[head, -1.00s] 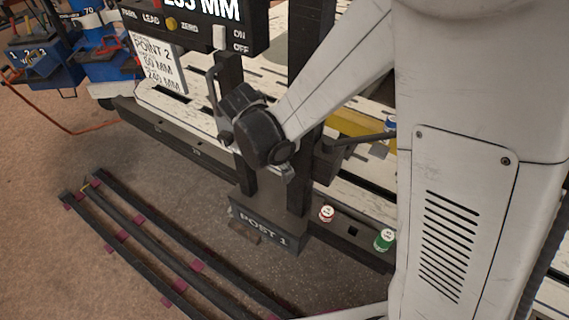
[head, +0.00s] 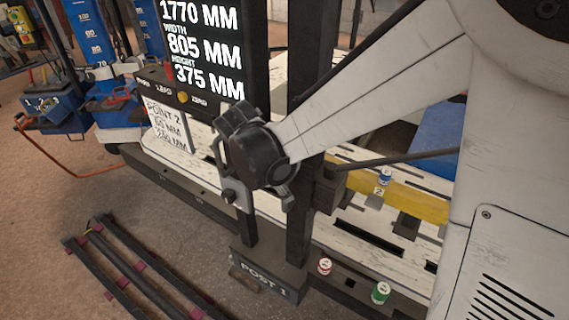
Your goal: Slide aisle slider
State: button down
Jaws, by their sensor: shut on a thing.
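My gripper (head: 230,178) is at the measuring post marked POST 1 (head: 268,283), in front of its uprights, below the readout. It is shut; the dark wrist hides most of the fingers and the part they hold, which appears to be the aisle slider. A dark carriage block (head: 328,188) sits on the thick right upright (head: 306,230), just right of my wrist. A thin dark rod (head: 400,160) reaches right from it. The readout (head: 203,48) shows 1770 MM, width 805 MM and height 375 MM.
A white bench frame (head: 185,165) runs behind the post, with a yellow beam (head: 410,202) on it. Red (head: 325,266), green (head: 380,293) and blue (head: 386,176) capped pieces stand to the right. Dark rails (head: 145,265) lie on the floor at left.

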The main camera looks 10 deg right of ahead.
jog(key=shift+r, duration=0.8)
jog(key=c, duration=1.7)
grip_release()
jog(key=shift+f, duration=0.1)
jog(key=v, duration=1.2)
